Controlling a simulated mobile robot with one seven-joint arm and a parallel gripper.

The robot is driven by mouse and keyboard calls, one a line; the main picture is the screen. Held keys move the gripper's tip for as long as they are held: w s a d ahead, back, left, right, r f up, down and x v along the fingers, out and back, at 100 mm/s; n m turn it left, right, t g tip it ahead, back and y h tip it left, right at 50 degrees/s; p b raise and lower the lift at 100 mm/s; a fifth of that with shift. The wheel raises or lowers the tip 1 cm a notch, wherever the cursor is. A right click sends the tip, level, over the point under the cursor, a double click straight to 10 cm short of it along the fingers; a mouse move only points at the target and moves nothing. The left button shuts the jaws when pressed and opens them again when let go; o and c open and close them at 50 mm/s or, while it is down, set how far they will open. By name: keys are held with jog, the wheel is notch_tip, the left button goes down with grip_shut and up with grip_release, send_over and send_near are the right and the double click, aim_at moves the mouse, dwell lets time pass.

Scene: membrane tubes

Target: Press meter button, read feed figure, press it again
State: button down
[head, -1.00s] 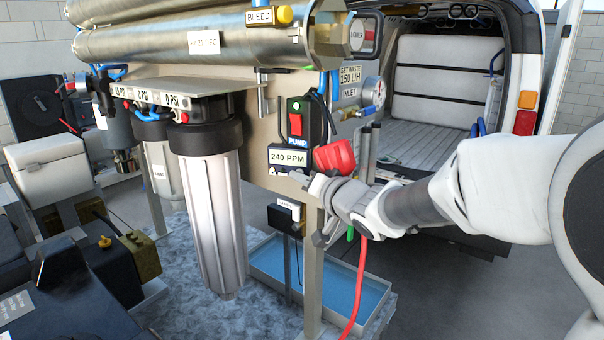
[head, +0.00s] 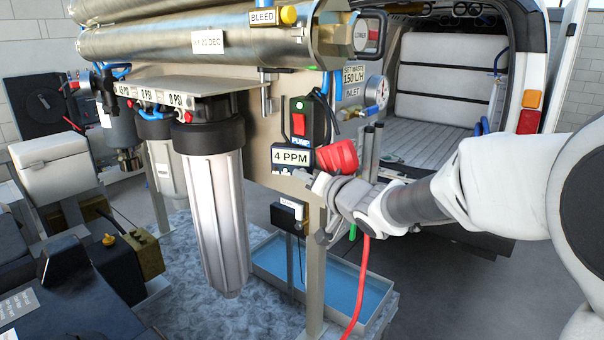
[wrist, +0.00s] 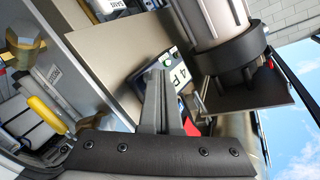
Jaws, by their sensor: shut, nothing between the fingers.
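The meter (head: 292,158) is a small dark box with a white display on the panel, under the pump switch. In the head view the display reads 4 PPM. It also shows tilted in the wrist view (wrist: 182,74), with a 4 and part of a letter legible. My gripper (head: 308,181) is at the panel, just below and right of the display; whether it touches the meter I cannot tell. In the wrist view my fingers (wrist: 156,85) are shut together with nothing between them, overlapping the meter's edge.
A red rocker switch (head: 298,124) marked PUMP sits above the meter. A red bulky part (head: 337,156) is beside my gripper. A clear-white filter housing (head: 215,220) hangs left. A blue tray (head: 320,280) lies below. A van (head: 450,90) stands open behind.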

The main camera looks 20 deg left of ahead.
jog(key=shift+s, duration=0.65)
jog(key=s+b, duration=0.1)
jog(key=s, duration=0.4)
dwell(0.6)
jog(key=s+d+f+m+h+b, duration=0.1)
jog(key=s+d+f+h, duration=0.3)
jog(key=d, duration=0.7)
jog(key=s+d+r+m+h, duration=0.1)
jog(key=s+d+h, duration=0.1)
jog(key=d+h, duration=0.65)
jog(key=s+d+f+g, duration=0.3)
jog(key=s+d, duration=0.2)
jog(key=s, duration=0.4)
jog(key=s+d+f+g+b, duration=0.1)
jog(key=s+d+f+g, duration=0.2)
jog(key=s+d, duration=0.3)
jog(key=s+f+y, duration=0.1)
jog(key=s, duration=0.2)
jog(key=shift+s+f, duration=0.25)
jog(key=shift+s, duration=0.15)
